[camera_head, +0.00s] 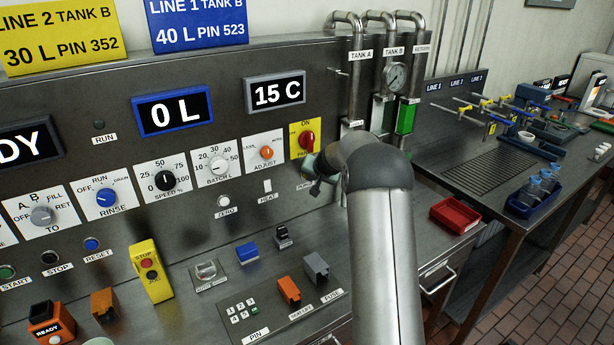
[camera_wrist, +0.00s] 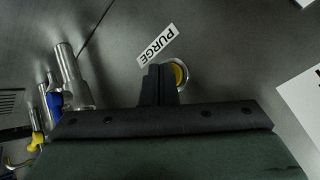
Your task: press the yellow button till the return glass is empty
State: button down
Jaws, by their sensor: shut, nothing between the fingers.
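The yellow button (camera_wrist: 181,76) sits in a round metal ring beside the PURGE label (camera_wrist: 156,45) in the wrist view. My gripper (camera_wrist: 160,72) is shut and empty. Its fingertips overlap the left part of the button in that view; I cannot tell whether they touch it. In the head view my gripper (camera_head: 312,170) is at the panel near the partly covered PURGE label, and the button is hidden behind my arm. The return glass (camera_head: 406,118), under the RETURN label (camera_head: 421,48), shows green over most of its height.
A red-knobbed switch (camera_head: 307,139) on a yellow plate and an orange ADJUST knob (camera_head: 267,152) are close to my gripper. The tank pipes (camera_head: 357,75) and a gauge (camera_head: 395,77) rise behind my arm. A red tray (camera_head: 457,214) stands on the bench to the right.

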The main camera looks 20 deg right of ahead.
jog(key=shift+w, duration=0.2)
jog(key=shift+s, duration=0.1)
dwell(0.4)
jog(key=shift+s+b, duration=0.75)
jog(key=shift+b, duration=0.3)
jog(key=shift+d, duration=0.1)
jog(key=shift+s+d+b, duration=0.2)
jog(key=shift+s+b, duration=1.05)
jog(key=shift+b, duration=0.1)
jog(key=shift+s+d+b, duration=0.2)
jog(key=shift+s+b, duration=1)
jog(key=shift+b, duration=0.1)
jog(key=shift+a, duration=0.1)
